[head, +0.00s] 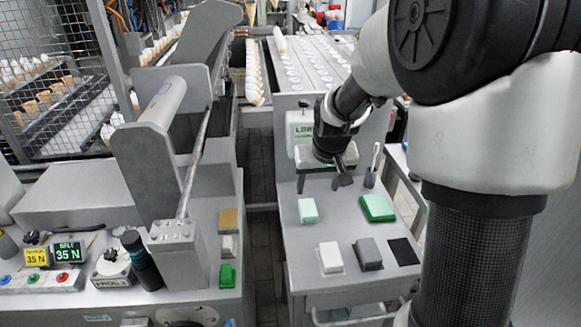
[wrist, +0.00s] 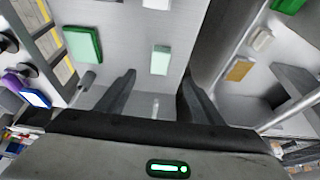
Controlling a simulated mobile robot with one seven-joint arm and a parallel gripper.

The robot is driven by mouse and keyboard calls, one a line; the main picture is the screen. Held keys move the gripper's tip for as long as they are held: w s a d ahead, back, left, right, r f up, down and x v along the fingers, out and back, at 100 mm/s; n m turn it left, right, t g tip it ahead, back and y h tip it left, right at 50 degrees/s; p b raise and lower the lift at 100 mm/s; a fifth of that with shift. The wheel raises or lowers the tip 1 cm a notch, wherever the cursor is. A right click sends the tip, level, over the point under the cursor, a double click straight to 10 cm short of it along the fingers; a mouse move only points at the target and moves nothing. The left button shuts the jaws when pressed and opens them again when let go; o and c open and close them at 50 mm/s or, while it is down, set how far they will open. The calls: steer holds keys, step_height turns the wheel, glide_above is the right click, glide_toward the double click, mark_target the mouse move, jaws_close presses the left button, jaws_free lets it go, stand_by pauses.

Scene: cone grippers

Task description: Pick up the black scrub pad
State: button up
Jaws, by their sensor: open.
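The black scrub pad (head: 403,251) is a flat dark square lying on the grey work table (head: 312,274), near its front right corner. It does not show in the wrist view. My gripper (head: 341,180) is above the rear part of the table, farther back than the pad and to its left. Its two fingers are apart and empty in the wrist view (wrist: 156,84). A light green pad (wrist: 160,60) shows beyond the fingertips there.
A dark grey block (head: 368,254) lies just left of the black pad, with a white block (head: 330,257) beyond it. A green pad (head: 377,208) and the light green pad (head: 308,211) lie farther back. A brush holder (head: 370,178) and a white LINE container (head: 301,127) stand behind.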

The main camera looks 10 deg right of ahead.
steer(key=b, duration=0.1)
glide_above(309, 211)
steer(key=s, duration=0.2)
steer(key=f, duration=1.1)
steer(key=shift+s+d+f, duration=0.15)
steer(key=shift+d+f, duration=0.05)
steer(key=shift+f, duration=0.05)
steer(key=shift+b+x, duration=0.5)
steer(key=shift+x, duration=2.15)
steer(key=shift+a+r, duration=0.15)
steer(key=c, duration=1.2)
steer(key=shift+r, duration=0.45)
steer(key=r, duration=0.3)
steer(key=r+p, duration=0.1)
steer(key=r, duration=0.2)
steer(key=shift+s+r, duration=0.25)
steer(key=s, duration=1.9)
steer(key=shift+f, duration=0.2)
steer(key=shift+s, duration=0.15)
